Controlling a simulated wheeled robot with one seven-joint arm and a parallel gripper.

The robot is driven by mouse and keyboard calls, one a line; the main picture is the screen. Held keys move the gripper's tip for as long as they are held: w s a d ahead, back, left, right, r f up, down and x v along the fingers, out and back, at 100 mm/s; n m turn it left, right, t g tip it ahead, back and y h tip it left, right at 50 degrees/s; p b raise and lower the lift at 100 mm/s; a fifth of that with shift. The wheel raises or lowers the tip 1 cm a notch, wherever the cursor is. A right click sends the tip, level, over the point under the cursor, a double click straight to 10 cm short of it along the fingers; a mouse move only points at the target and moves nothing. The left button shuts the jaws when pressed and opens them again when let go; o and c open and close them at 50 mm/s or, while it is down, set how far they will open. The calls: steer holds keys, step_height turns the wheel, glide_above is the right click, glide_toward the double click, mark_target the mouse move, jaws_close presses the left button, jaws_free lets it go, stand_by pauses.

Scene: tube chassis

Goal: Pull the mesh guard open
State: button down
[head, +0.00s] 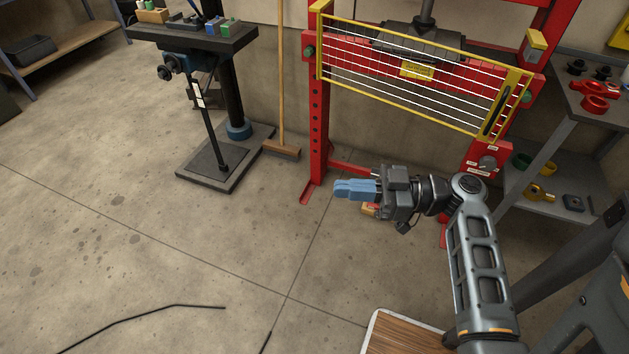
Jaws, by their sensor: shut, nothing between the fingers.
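The mesh guard (410,75) is a yellow-framed panel of thin white wires across the front of a red press frame (319,130). It spans the opening between the two red posts. A yellow upright with a dark slot-shaped handle (495,113) is at its right end. My gripper (338,190) has blue fingers, shut with nothing between them. It points left, in front of and below the guard, apart from it.
A drill stand (240,140) and a broom (281,100) stand left of the press. A grey shelf (570,125) with red parts is at the right. A wooden-topped surface (400,335) is at the bottom. The floor at left is mostly clear, with a black cable (140,318).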

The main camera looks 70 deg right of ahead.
steer(key=p+x, duration=0.1)
steer(key=x, duration=0.5)
steer(key=shift+w+p, duration=0.2)
steer(key=shift+p, duration=0.15)
stand_by(1.2)
